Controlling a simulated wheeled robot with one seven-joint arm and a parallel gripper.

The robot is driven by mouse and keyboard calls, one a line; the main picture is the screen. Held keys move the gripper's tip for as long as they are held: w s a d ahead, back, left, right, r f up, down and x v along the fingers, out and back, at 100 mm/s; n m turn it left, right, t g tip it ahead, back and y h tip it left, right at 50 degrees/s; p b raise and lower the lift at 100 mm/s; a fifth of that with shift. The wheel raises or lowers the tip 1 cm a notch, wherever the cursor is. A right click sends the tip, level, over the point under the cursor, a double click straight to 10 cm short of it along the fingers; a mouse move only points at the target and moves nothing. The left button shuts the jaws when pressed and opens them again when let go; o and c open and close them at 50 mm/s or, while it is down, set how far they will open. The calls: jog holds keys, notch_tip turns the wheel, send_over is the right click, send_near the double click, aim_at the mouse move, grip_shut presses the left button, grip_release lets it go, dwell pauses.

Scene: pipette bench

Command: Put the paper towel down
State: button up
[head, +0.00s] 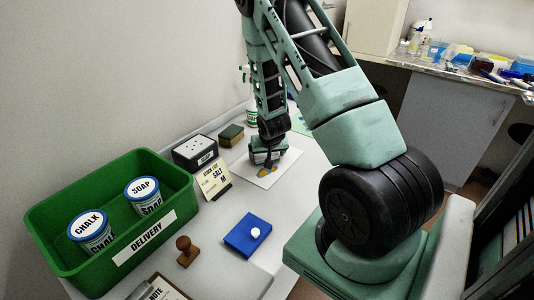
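A white sheet that looks like the paper towel (287,169) lies flat on the grey-white bench, in the middle of the head view. My gripper (265,169) points down over its left part, very close to it or touching it. A small orange-yellow patch shows at the fingertips; I cannot tell what it is. The fingers are small and dark here, so I cannot tell whether they are open or hold the sheet.
A green delivery bin (190,184) with chalk and soap tubs stands at left. A black-and-white box (194,152), a card (213,178), a sponge (231,135) and a spray bottle (250,110) stand near the sheet. A blue pad (243,238) and wooden stamp (186,250) lie in front.

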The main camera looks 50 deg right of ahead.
jog(key=shift+o, duration=0.2)
jog(key=shift+r, duration=0.1)
jog(key=shift+r, duration=0.2)
jog(key=v, duration=1.2)
jog(key=a+r+n+g+y, duration=0.1)
jog(key=a+r+n+y, duration=0.15)
jog(key=a, duration=0.95)
jog(key=a+r+n+y, duration=0.2)
jog(key=a+n, duration=0.2)
jog(key=a, duration=0.9)
jog(key=s+a+r+n+g, duration=0.1)
jog(key=s+a+r+n, duration=0.2)
jog(key=s+a, duration=0.4)
jog(key=s+a+r+n+g, duration=0.2)
jog(key=s+a+n, duration=0.4)
jog(key=s, duration=0.5)
jog(key=shift+s+a+r+g, duration=0.3)
jog(key=shift+a+r, duration=0.2)
jog(key=shift+a, duration=0.6)
jog(key=shift+c, duration=0.4)
